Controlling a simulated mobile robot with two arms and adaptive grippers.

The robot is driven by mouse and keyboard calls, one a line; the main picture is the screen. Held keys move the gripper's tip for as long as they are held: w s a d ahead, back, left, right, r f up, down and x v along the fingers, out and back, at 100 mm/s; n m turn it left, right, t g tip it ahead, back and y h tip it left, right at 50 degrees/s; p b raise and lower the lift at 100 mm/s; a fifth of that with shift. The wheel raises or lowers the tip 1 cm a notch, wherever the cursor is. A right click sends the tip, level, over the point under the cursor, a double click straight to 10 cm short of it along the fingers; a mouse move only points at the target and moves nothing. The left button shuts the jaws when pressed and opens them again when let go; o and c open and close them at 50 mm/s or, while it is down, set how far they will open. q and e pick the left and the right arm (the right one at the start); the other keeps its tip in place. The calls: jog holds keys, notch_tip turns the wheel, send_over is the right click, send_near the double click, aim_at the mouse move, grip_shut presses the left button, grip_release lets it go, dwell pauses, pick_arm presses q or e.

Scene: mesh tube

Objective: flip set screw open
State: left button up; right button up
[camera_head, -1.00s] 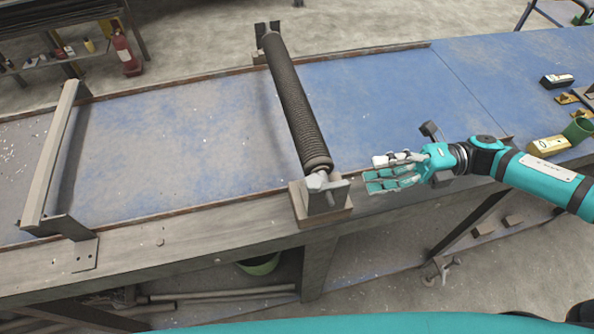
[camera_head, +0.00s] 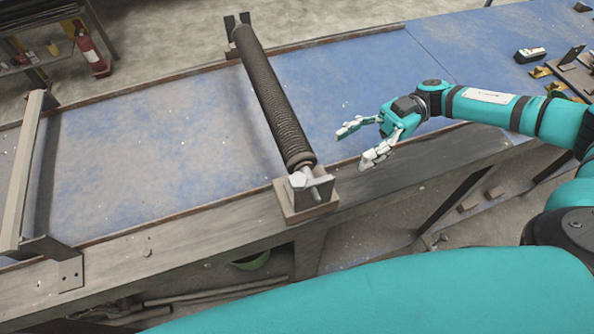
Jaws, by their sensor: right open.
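A dark ribbed mesh tube (camera_head: 268,95) lies across the blue workbench, from the back rail to the front rail. Its near end rests in a metal holder on a block (camera_head: 307,205). A pale metal set screw piece (camera_head: 299,180) shows at that near end; its exact position is too small to tell. My right gripper (camera_head: 357,147) is open and empty, to the right of the tube's near end, apart from it. Its fingers point left. My left gripper is out of view.
The blue bench top (camera_head: 150,150) is clear left of the tube. A metal crossbar (camera_head: 22,170) stands at the left. Small parts (camera_head: 540,70) lie at the far right. A fire extinguisher (camera_head: 92,55) stands on the floor at the back left.

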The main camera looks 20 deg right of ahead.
aim_at(298, 179)
jog(key=p+x, duration=0.4)
jog(key=x, duration=0.8)
jog(key=shift+r+p, duration=0.15)
jog(key=shift+p, duration=0.2)
jog(key=shift+x, duration=0.8)
jog(key=shift+c, duration=0.3)
